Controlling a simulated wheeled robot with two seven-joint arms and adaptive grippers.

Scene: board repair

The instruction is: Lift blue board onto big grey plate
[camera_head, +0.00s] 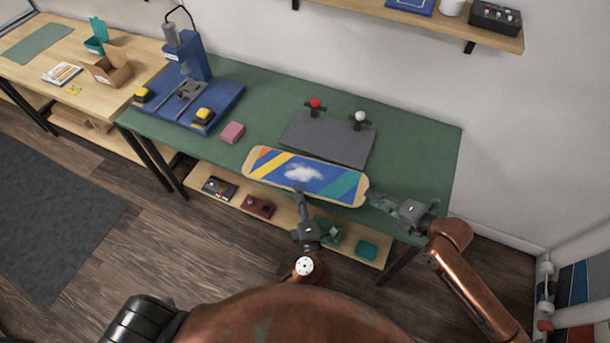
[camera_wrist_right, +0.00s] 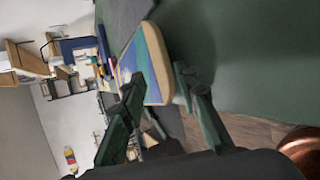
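The blue board (camera_head: 305,177) is a long deck with rounded ends, yellow, orange and teal stripes and a white cloud shape. It lies along the front edge of the green table, in front of the big grey plate (camera_head: 322,143). My left gripper (camera_head: 300,194) is at the board's front edge near its middle; its fingers are too small to read. My right gripper (camera_head: 372,196) is at the board's right end. In the right wrist view its fingers (camera_wrist_right: 160,84) stand apart, with the board's end (camera_wrist_right: 157,92) between them and a gap visible beside it.
Red-knobbed (camera_head: 315,103) and white-knobbed (camera_head: 360,117) clamps stand at the plate's back edge. A pink block (camera_head: 232,132) and a blue press (camera_head: 187,62) are to the left. A lower shelf (camera_head: 288,217) holds several small items. The table's right end (camera_head: 420,150) is clear.

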